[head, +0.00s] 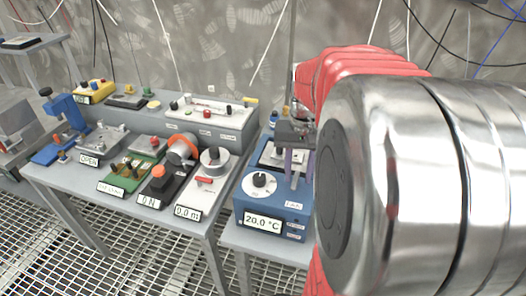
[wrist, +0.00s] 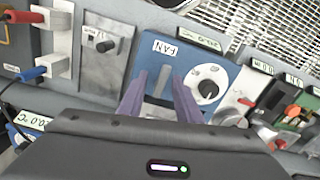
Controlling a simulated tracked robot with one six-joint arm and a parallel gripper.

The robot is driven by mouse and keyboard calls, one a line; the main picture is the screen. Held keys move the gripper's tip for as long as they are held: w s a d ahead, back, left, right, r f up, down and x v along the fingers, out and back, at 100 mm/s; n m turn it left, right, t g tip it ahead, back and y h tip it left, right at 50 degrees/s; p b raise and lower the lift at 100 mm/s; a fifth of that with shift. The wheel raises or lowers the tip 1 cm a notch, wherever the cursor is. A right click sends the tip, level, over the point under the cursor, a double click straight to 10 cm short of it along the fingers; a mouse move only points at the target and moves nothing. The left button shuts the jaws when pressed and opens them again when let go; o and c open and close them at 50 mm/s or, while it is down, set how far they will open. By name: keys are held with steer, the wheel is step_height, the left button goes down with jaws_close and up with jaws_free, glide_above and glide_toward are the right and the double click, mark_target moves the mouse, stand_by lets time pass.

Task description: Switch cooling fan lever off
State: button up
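A blue unit (head: 258,222) stands on the right-hand bench. It carries a black-and-white round dial (head: 259,184) and a "20.0 °C" display (head: 262,221). In the wrist view its blue face (wrist: 228,71) bears a FAN label (wrist: 166,48) beside the dial (wrist: 208,90). A narrow pale grey strip (wrist: 162,82) lies below the label; I cannot tell whether it is the fan lever or its slot, nor its setting. My gripper (wrist: 160,85) is open. Its two purple fingers stand apart, one on each side of the strip. In the head view my gripper (head: 296,164) hangs over the unit's right side.
To the left, a bench holds a white unit with a red lever (head: 205,180), an ON-labelled black unit (head: 160,186), a green unit (head: 133,172) and a blue clamp (head: 66,112). A grey raised box (head: 215,117) stands behind.

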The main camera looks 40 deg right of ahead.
steer(key=shift+f, duration=0.95)
jaws_close()
